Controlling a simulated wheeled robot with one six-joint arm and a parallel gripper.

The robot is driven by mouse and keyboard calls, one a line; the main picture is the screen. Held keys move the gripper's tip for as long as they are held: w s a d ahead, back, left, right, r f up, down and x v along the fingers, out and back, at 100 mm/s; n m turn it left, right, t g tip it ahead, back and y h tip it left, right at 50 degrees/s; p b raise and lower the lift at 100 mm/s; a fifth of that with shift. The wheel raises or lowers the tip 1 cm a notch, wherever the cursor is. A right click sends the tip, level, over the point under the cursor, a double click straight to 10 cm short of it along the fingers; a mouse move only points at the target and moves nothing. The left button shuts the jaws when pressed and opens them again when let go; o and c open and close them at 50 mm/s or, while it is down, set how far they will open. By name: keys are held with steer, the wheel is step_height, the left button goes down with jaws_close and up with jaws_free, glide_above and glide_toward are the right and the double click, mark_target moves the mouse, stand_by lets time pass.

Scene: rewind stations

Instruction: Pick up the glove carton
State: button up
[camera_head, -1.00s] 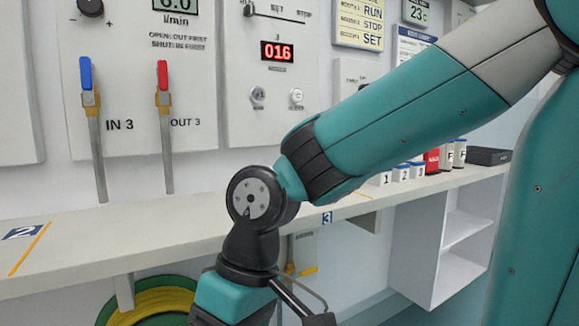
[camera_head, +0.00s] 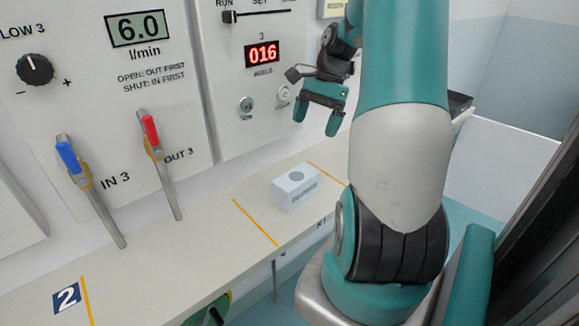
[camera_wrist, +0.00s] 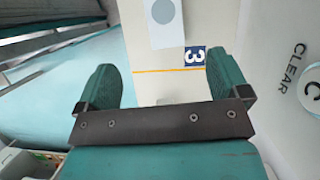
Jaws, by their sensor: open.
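In the wrist view the carton (camera_wrist: 158,32) shows at the top edge, partly cut off, beyond the spread fingers (camera_wrist: 163,82). A blue "3" label lies beside it.
The shelf (camera_head: 215,255) is narrow and bare around the carton. Behind it, the wall panel has a blue-handled valve (camera_head: 68,158), a red-handled valve (camera_head: 151,133) and a red display (camera_head: 263,54) reading 016. A dark tray (camera_head: 459,103) sits at the shelf's far end.

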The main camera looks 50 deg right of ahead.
mark_target(297, 176)
steer(key=b+x, duration=0.1)
steer(key=x, duration=1.1)
steer(key=shift+f, duration=0.15)
steer(key=shift+w+x, duration=0.15)
steer(key=shift+x, duration=1.05)
steer(key=shift+w+x, duration=0.1)
steer(key=shift+x, duration=1.15)
steer(key=shift+d+f, duration=0.1)
steer(key=shift+f, duration=0.1)
steer(key=c, duration=1.1)
